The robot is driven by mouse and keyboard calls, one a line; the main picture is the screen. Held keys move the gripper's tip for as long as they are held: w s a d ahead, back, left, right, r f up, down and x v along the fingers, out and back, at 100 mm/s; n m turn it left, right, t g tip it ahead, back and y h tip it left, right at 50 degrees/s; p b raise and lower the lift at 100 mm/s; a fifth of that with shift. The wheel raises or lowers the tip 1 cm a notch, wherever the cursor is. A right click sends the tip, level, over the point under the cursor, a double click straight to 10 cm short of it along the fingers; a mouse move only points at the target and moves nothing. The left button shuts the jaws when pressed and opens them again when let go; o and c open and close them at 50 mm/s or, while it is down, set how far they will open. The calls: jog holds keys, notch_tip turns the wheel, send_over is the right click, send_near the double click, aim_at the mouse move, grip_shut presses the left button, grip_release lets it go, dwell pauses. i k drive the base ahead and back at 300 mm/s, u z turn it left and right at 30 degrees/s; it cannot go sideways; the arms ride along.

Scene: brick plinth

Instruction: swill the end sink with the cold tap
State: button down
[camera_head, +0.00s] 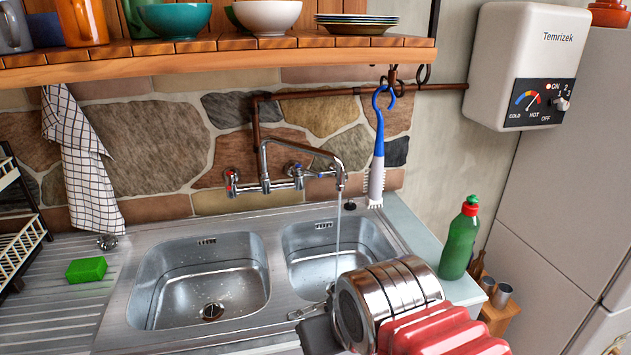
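The metal sink unit has a left basin (180,290) and a right basin (305,242). A chrome mixer (270,184) is on the stone wall behind them. Its left tap (231,182) has a red mark, and its right tap (297,170) has a blue mark. Its spout (318,156) hangs over the right basin, and a thin stream of water (338,230) falls from it into that basin. My gripper (308,311) is low in front of the right basin, at the end of my silver and red arm. Its fingers are mostly hidden, and my arm covers the right basin's front corner.
A green bottle (460,240) stands right of the sink. A blue-handled brush (377,150) hangs from a hook beside the spout. A green sponge (87,270) lies on the left drainer. A wooden shelf (230,45) with crockery is overhead. A water heater (520,65) is at upper right.

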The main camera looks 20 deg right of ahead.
aim_at(298, 168)
jog(key=u, duration=1.45)
jog(key=k, duration=0.6)
jog(key=z, duration=0.65)
jog(key=i, duration=1)
jog(key=z, duration=0.05)
